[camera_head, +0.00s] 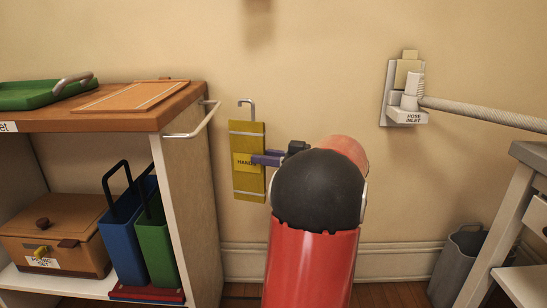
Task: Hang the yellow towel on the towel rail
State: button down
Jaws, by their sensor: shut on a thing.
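The yellow towel (246,185) is a flat, upright panel with a label reading "HANDS" and a grey hook (247,106) at its top. My gripper (268,158), with purple fingers, is shut on the towel at its right edge, near the label. The towel is held up in front of the wall. The towel rail (203,123) is a pale metal bar on the right side of the wooden shelf unit. In the picture, the hook is to the right of the rail with a gap between them. My red and black arm hides the wall behind it.
The shelf unit (185,200) stands at left, with a green tray (35,94) and a board (130,96) on top. A blue bin (122,235), a green bin (155,250) and a picnic box (60,228) are below. A hose inlet (407,115) and grey bin (458,265) are at right.

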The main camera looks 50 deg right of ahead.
aim_at(243, 155)
jog(key=shift+w+a, duration=1.55)
jog(key=shift+w, duration=0.3)
jog(key=shift+w+a+r+p, duration=0.15)
jog(key=shift+w+a+p, duration=0.05)
jog(key=shift+w+p, duration=0.1)
jog(key=shift+w+a+f+b, duration=0.3)
jog(key=shift+w+a+f, duration=0.8)
jog(key=shift+w+f, duration=0.15)
jog(key=c, duration=1.2)
grip_release()
jog(key=shift+o, duration=0.2)
